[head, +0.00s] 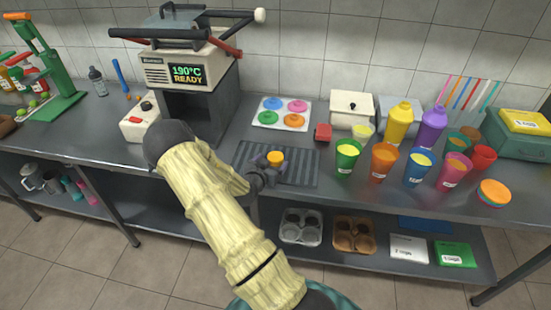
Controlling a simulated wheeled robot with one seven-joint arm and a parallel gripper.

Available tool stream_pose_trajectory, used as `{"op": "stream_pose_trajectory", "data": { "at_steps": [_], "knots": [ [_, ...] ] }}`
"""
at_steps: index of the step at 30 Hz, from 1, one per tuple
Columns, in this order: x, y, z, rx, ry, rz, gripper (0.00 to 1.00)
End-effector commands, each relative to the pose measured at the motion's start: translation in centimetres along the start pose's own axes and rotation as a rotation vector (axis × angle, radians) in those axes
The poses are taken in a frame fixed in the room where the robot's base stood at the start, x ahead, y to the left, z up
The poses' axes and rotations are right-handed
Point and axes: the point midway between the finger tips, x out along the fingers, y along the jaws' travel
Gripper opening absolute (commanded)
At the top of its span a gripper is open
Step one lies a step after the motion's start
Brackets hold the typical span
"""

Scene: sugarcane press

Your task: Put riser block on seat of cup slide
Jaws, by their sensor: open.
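My gripper (268,168) is at the end of my pale, cane-like arm, low over the dark ribbed mat (306,178) in the middle of the counter. A small round yellow-orange piece (275,157) shows right at its fingers. I cannot tell whether it lies between them, behind them or is part of the gripper. The jaws are open. I cannot clearly pick out the riser block. A small red block (323,132) stands behind the mat's right end, but I cannot tell if it is the one. I cannot make out the cup slide or its seat; my arm hides part of the counter.
A hot press (187,75) reading 190°C READY stands behind my arm. A tray of coloured rings (281,113) lies behind the mat. Several filled cups (383,160) and two bottles (399,123) crowd the right. A green press (50,75) stands far left.

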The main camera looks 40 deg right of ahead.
Motion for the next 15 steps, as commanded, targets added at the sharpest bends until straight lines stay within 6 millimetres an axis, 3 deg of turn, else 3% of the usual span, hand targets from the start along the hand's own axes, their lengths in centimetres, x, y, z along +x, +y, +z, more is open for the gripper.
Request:
{"op": "stream_pose_trajectory", "data": {
  "at_steps": [6,15],
  "knots": [
    [2.4,0.0,-0.1,-0.001,0.0,0.0,0.8],
    [2.4,0.0,0.0,0.0,0.0,0.0,0.8]
  ]
}}
